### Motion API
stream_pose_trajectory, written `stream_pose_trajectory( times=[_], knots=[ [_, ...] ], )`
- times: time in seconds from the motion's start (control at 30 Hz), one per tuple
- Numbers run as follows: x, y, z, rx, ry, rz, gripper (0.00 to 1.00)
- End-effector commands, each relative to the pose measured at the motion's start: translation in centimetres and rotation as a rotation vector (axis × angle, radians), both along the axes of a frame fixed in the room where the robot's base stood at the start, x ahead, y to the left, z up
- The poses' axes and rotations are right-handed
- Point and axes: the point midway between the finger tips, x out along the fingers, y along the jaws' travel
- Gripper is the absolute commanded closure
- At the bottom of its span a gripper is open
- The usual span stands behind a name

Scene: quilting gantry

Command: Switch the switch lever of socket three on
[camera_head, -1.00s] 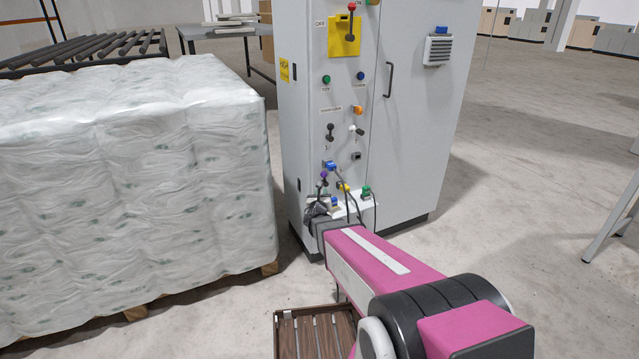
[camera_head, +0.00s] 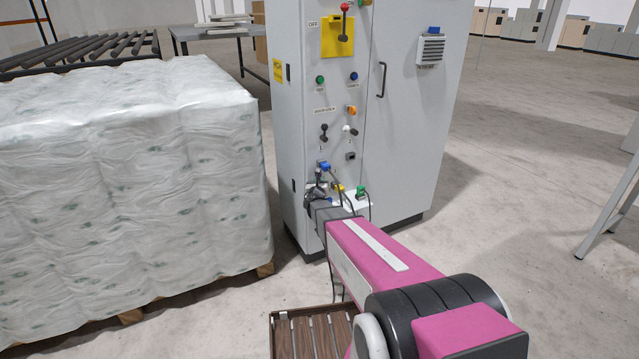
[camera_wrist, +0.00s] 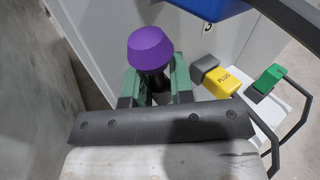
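A purple knob (camera_wrist: 150,48) on a dark stem shows in the wrist view, with the fingers of my gripper (camera_wrist: 154,88) on either side of the stem. Whether the fingers press on the stem cannot be told. I take this for a switch lever; no label on it is legible. A figure 3 is partly seen on the panel to its right in the wrist view. In the head view my gripper (camera_head: 317,190) is at the lower front of the grey cabinet (camera_head: 415,130), and the purple knob is not clearly seen there.
Beside the knob are a yellow plug (camera_wrist: 224,80), a green plug (camera_wrist: 268,77) and a blue part (camera_wrist: 212,6), with cables nearby. Higher on the cabinet are a black lever (camera_head: 323,132) and a white-knobbed lever (camera_head: 348,130). A wrapped pallet load (camera_head: 130,190) stands close on the left.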

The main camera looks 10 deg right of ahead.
Motion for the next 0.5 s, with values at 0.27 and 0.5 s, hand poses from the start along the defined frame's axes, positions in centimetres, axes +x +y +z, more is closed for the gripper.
stream_pose_trajectory(
  times=[0.27,0.5],
  knots=[
    [-0.05,0.02,-0.01,0.000,0.000,0.000,1.00],
    [-0.05,-0.20,0.08,0.107,0.034,-0.001,1.00]
  ],
)
